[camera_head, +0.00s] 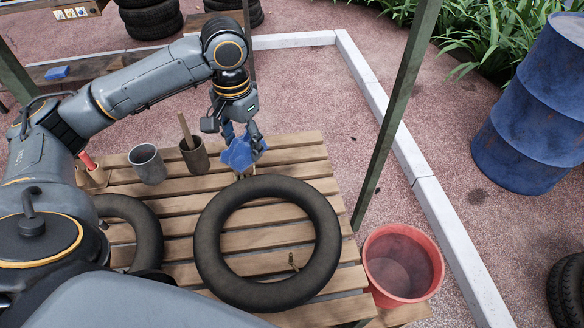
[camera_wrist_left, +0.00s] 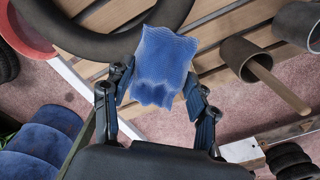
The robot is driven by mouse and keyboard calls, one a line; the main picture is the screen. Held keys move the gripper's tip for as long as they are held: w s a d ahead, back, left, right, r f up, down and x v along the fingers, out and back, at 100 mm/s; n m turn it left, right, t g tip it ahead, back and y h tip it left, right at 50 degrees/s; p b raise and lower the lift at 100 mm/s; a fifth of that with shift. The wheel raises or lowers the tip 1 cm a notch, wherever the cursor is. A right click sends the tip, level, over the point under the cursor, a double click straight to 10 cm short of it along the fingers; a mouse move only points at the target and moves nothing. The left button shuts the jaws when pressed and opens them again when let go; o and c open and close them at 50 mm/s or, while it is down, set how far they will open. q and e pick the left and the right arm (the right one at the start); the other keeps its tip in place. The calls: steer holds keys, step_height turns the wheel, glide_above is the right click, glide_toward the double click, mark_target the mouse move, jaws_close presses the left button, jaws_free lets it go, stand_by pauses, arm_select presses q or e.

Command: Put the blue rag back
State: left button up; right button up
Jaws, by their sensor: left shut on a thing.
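The blue rag (camera_head: 238,155) is crumpled in my left gripper (camera_head: 236,133), over the far edge of the slatted wooden table (camera_head: 178,222). In the left wrist view the rag (camera_wrist_left: 163,62) sits between the two fingers of my left gripper (camera_wrist_left: 160,92), which is shut on it. I cannot tell whether the rag touches the slats. My right gripper is not in view.
A black inner tube (camera_head: 212,250) lies in front of the rag. A grey cup (camera_head: 148,166) and a brown cup with a stick (camera_head: 196,158) stand left of it. A red bucket (camera_head: 402,265) is at right. A small blue thing (camera_head: 57,72) lies on a far bench.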

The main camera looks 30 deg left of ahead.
arm_select(q)
steer(key=shift+w+a, duration=0.15)
steer(key=shift+w, duration=0.05)
steer(key=w+d+f, duration=0.3)
steer(key=w+f, duration=0.1)
steer(key=w, duration=0.5)
glide_above(292, 158)
steer(key=f, duration=0.4)
steer(key=shift+s+a+f, duration=0.15)
steer(key=shift+s+f, duration=0.2)
steer(key=shift+f, duration=0.05)
steer(key=shift+w+f, duration=0.15)
steer(key=shift+f, duration=0.05)
steer(key=f, duration=0.3)
steer(key=shift+w, duration=0.2)
steer(key=shift+f, duration=0.25)
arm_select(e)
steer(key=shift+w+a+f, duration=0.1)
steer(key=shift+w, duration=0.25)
arm_select(q)
steer(key=shift+f, duration=0.1)
